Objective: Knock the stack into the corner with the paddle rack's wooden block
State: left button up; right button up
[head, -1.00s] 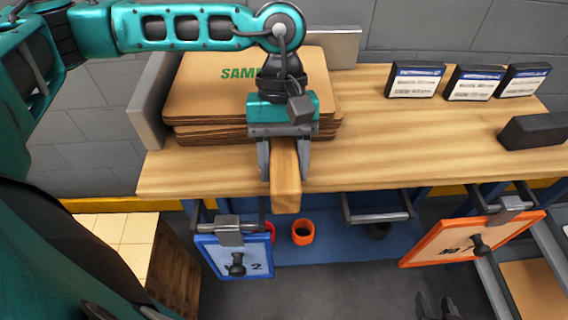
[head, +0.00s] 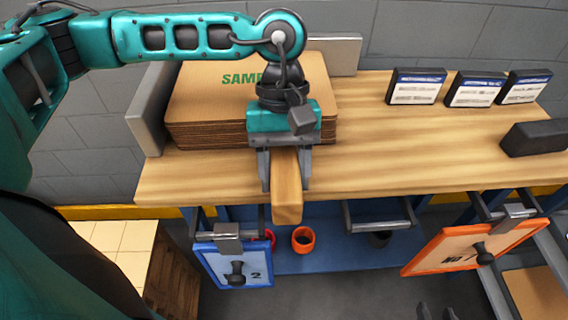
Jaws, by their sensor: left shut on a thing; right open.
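The stack of brown cardboard blanks (head: 205,112), with green lettering on top, lies on the wooden table at the left. Its visible edges look nearly flush. It sits in the corner of a grey left fence (head: 147,115) and a grey back fence (head: 347,55); whether it touches them is unclear. My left gripper (head: 286,180) is shut on the wooden block (head: 287,203), in front of the stack's right part. The block's near end juts past the table's front edge. The gripper hides part of the stack. My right gripper (head: 436,311) barely shows at the bottom edge, its dark fingertips apart.
Several blue-and-white boxes (head: 416,88) stand at the back right of the table (head: 375,150). A black block (head: 535,138) lies at the right. A blue paddle (head: 235,265) and an orange paddle (head: 474,246) hang below the front edge. The table's middle is clear.

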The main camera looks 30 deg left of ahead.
pick_arm(q)
jog(key=shift+s+d+r, duration=0.1)
jog(key=shift+s+r, duration=0.05)
jog(key=shift+s, duration=0.05)
jog(key=shift+r+p, duration=1.95)
jog(key=shift+r, duration=2.4)
